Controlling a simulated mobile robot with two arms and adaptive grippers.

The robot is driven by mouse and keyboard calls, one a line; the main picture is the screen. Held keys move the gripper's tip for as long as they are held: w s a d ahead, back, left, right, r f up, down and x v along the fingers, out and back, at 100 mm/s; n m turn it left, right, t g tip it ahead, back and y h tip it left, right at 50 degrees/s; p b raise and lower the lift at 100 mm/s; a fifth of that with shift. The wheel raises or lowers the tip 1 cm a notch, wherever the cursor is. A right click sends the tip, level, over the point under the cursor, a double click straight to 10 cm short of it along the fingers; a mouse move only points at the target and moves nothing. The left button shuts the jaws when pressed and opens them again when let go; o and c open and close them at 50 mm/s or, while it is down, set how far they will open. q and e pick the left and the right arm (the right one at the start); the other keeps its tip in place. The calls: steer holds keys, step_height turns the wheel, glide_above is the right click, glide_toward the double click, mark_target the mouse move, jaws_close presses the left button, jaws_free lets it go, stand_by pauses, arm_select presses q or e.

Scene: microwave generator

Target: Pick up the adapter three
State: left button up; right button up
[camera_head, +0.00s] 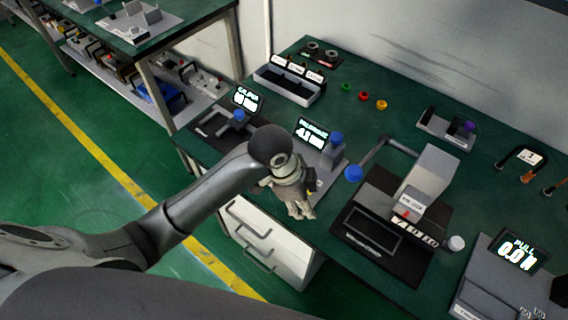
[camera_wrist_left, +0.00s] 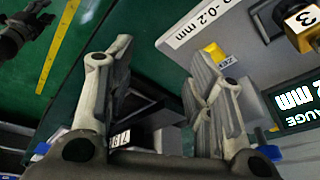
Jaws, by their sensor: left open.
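A brass-coloured block marked 3, adapter three (camera_wrist_left: 302,28), shows at the top right edge of the left wrist view, partly cut off. It sits beside a gauge display (camera_wrist_left: 297,100). In the head view I cannot make it out near my gripper. My left gripper (camera_head: 299,209) hangs over the table's front edge, before the gauge device (camera_head: 318,155). In the left wrist view the left gripper (camera_wrist_left: 160,80) has its fingers wide apart with nothing between them. The adapter lies outside the fingers, to the right.
A small yellow part (camera_wrist_left: 214,52) lies close to the right finger. A press-like machine (camera_head: 428,178) on a black base stands right of my gripper. Small coloured rings (camera_head: 364,96) lie farther back. White drawers (camera_head: 262,240) are below the table edge.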

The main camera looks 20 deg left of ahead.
arm_select(q)
steer(key=w+r+m, duration=0.1)
steer(key=w+a+r+m+y, duration=0.1)
steer(key=w, duration=0.1)
steer(key=w+a+r+m, duration=0.1)
steer(key=shift+w+r+m+g, duration=0.2)
steer(key=shift+w+m+g, duration=0.1)
steer(key=shift+m+g, duration=0.1)
steer(key=w+a+r+m+y, duration=0.2)
steer(key=w+a+r+m, duration=0.1)
steer(key=w+a+r, duration=0.15)
steer(key=shift+g, duration=0.4)
steer(key=f, duration=0.2)
steer(key=a+f, duration=0.1)
steer(key=f, duration=0.1)
steer(key=shift+f+p, duration=0.3)
steer(key=shift+p, duration=0.1)
steer(key=f, duration=0.1)
steer(key=f+p, duration=0.1)
steer(key=f, duration=0.1)
steer(key=w+f, duration=0.1)
steer(key=shift+a+f+p, duration=0.3)
steer(key=shift+p, duration=0.05)
steer(key=shift+f, duration=0.35)
arm_select(e)
steer(key=r, duration=0.2)
steer(key=shift+w+a+r, duration=0.15)
steer(key=shift+w+r, duration=0.05)
steer(key=shift+r, duration=0.1)
